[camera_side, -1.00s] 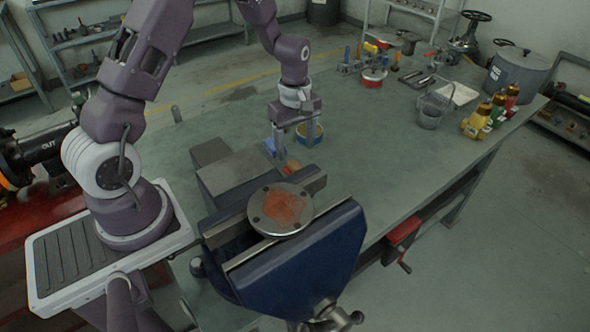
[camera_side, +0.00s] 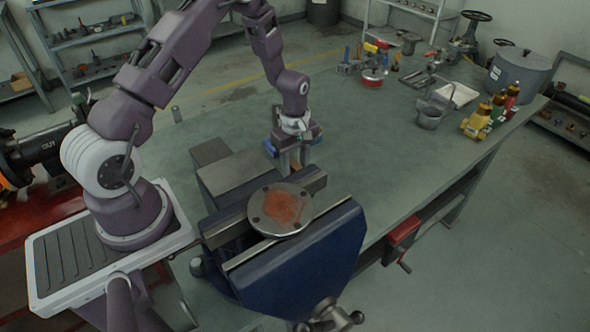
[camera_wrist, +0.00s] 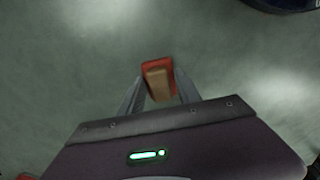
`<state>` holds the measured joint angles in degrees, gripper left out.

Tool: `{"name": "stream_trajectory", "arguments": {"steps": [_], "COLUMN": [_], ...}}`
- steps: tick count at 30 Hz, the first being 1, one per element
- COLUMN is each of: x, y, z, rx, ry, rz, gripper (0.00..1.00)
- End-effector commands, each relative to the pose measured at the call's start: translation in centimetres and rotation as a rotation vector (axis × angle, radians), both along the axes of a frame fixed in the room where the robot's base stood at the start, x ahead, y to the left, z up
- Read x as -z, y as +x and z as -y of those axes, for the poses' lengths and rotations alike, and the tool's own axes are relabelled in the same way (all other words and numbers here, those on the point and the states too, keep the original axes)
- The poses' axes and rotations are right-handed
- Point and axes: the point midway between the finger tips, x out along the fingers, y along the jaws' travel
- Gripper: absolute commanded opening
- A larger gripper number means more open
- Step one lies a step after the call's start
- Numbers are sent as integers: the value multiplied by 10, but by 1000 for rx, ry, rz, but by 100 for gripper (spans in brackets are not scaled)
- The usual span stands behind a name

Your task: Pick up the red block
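The red block (camera_wrist: 156,66) is between my fingers in the wrist view, with a tan-brown face towards the camera. My gripper (camera_wrist: 160,80) is open around it, one finger on each side, with narrow gaps. In the side view, my gripper (camera_side: 294,160) points down at the bench just behind the vise. The block is hidden there by my gripper and the vise.
The blue vise (camera_side: 300,262) holds a round metal flange (camera_side: 262,212) with a rusty patch, close in front of my gripper. Bottles (camera_side: 478,120), a grey bucket (camera_side: 430,115) and a large pot (camera_side: 520,72) stand at the right. The middle of the bench (camera_side: 370,150) is clear.

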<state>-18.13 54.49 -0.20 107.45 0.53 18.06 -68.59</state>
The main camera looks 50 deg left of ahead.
Motion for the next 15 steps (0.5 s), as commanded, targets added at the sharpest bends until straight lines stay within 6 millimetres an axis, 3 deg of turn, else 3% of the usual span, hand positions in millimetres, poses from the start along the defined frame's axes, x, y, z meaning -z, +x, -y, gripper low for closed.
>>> {"name": "stream_trajectory", "arguments": {"steps": [2, 10, 15], "x": [0, -6, -46], "y": [0, 1, 2], "z": [0, 0, 0], "rx": [0, 0, 1], "ry": [0, 1, 3], "rz": [0, 1, 6], "gripper": [1, 0, 0]}}
